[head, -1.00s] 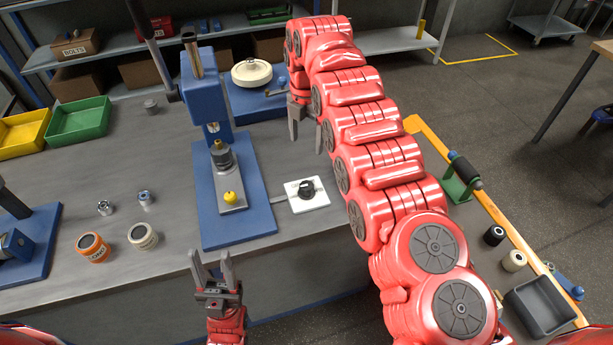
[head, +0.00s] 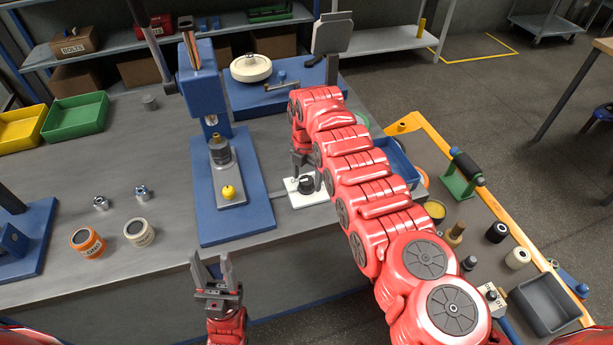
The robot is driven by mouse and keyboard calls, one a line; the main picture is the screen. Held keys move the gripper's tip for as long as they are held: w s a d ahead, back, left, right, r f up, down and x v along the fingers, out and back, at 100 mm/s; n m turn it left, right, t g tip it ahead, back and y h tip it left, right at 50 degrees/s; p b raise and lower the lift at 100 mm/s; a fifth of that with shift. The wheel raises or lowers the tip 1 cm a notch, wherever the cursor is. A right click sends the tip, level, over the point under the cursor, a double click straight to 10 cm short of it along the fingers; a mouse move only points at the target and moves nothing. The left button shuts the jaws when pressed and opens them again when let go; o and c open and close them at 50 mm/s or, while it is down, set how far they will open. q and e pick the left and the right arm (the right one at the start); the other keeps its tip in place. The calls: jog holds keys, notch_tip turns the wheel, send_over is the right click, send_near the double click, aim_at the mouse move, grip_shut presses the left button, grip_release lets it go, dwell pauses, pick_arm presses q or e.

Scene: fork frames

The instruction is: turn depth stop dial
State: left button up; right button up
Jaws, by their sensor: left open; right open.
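The depth stop dial is likely the black knob (head: 306,186) on a small white plate (head: 312,201), which lies to the right of the blue press base (head: 240,231). My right gripper (head: 306,174) is open, with its fingers pointing down right at the knob. The fingers and arm partly cover the knob and plate, and I cannot tell whether they touch the knob. My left gripper (head: 211,262) is open and empty, pointing up in front of the bench's front edge.
The blue press (head: 205,92) stands left of the dial, with a yellow knob (head: 229,192) on its base. Orange (head: 88,242) and cream (head: 139,232) rolls stand at the left. A side table with an orange edge (head: 490,204) holds several items at the right.

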grip_shut()
dwell(0.5)
